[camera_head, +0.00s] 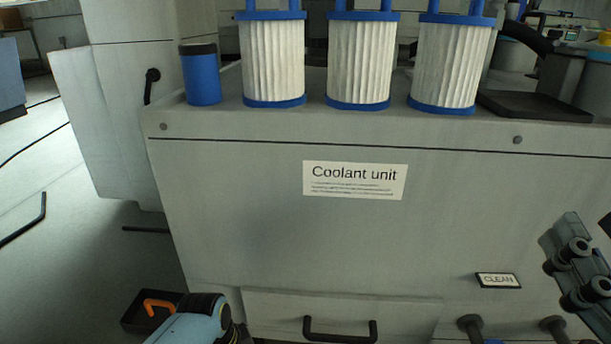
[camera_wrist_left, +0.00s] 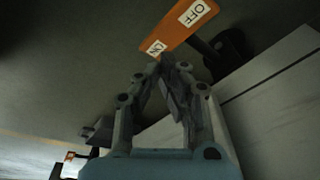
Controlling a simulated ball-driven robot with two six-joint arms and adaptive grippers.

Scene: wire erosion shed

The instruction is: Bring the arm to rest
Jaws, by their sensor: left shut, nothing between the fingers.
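My left gripper (camera_wrist_left: 165,64) is in the left wrist view with its fingers drawn together and nothing between them. Its tips are close to the lower end of an orange plate (camera_wrist_left: 180,27) marked ON and OFF. I cannot tell whether they touch it. In the head view my left arm (camera_head: 203,318) shows at the bottom left, light blue with a dark joint; its fingers are hidden there.
The grey coolant unit (camera_head: 240,200) fills the middle, with three white filters (camera_head: 273,60) and a blue canister (camera_head: 201,75) on top. A drawer handle (camera_head: 340,332) juts out low down. Open floor lies left.

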